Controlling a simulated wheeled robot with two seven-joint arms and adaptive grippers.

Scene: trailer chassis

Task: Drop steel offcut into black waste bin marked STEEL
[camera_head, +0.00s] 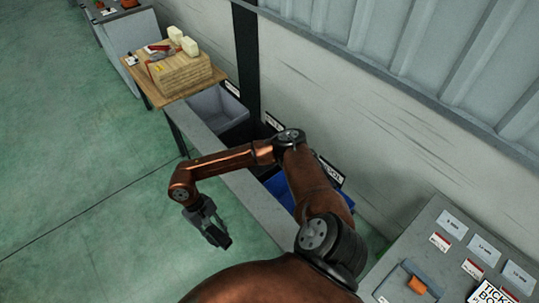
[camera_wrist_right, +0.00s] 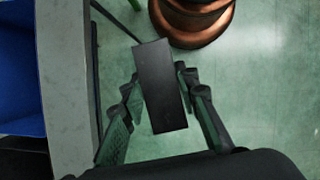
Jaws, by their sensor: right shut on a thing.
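My right gripper (camera_head: 216,232) hangs over the floor on the near side of the bin row's ledge. It is shut on a dark rectangular block, the steel offcut (camera_wrist_right: 162,88), which shows between the fingers in the right wrist view. A black bin (camera_head: 249,131) stands between a grey bin and a blue bin in the head view; my arm partly hides it. A dark area at the lower left of the wrist view (camera_wrist_right: 22,158) may be the same bin. The sign lettering is too small to read surely. My left gripper is not in view.
The grey bin (camera_head: 213,106) and blue bin (camera_head: 282,188) flank the black one, along the wall. A grey ledge (camera_head: 252,203) runs in front. A wooden table (camera_head: 147,85) with stacked boards stands beyond; a grey worktop (camera_head: 440,250) is at lower right. Green floor is clear at left.

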